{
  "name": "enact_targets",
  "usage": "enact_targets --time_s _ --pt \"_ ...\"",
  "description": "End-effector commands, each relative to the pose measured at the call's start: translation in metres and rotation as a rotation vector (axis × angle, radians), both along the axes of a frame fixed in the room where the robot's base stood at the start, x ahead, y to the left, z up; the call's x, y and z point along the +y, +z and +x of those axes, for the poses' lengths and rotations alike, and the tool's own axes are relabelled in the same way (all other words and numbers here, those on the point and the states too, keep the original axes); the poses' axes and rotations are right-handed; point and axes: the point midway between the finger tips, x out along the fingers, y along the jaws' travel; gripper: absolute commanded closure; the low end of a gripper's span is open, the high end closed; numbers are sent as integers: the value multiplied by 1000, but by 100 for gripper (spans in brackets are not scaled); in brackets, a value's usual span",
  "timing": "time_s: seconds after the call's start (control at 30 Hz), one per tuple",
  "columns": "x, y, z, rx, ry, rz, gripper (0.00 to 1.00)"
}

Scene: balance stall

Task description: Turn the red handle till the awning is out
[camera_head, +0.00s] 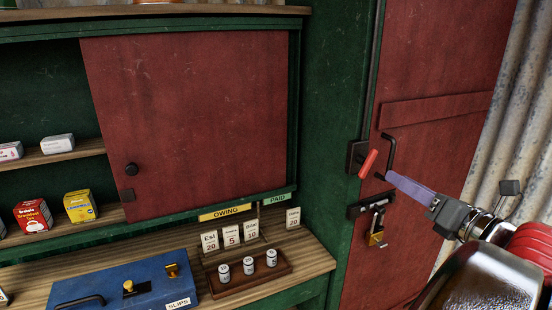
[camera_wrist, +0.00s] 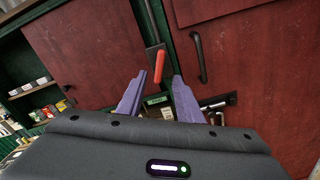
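The red handle (camera_head: 368,163) is a short red grip on a dark crank mount fixed to the green post beside the red door. In the wrist view the red handle (camera_wrist: 159,66) lies between and beyond the two purple fingertips. My gripper (camera_head: 390,176) reaches in from the right, its tips a little right of the handle and apart from it in the head view. The wrist view shows my gripper (camera_wrist: 159,76) open, with nothing held. The awning is not in view.
A dark door pull (camera_head: 390,155) stands just right of the red handle. A bolt with a brass padlock (camera_head: 376,238) hangs below it. A wooden counter (camera_head: 318,262) at lower left carries a blue box (camera_head: 100,291) and a tray with small cylinders. Corrugated metal (camera_head: 515,130) is at right.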

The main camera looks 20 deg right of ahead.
Motion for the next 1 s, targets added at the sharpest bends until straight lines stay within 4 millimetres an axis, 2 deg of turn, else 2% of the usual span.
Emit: enact_targets --time_s 0.7,1.0 --pt "3 0 79 0 3 1 67" --pt "3 0 95 0 0 0 67"
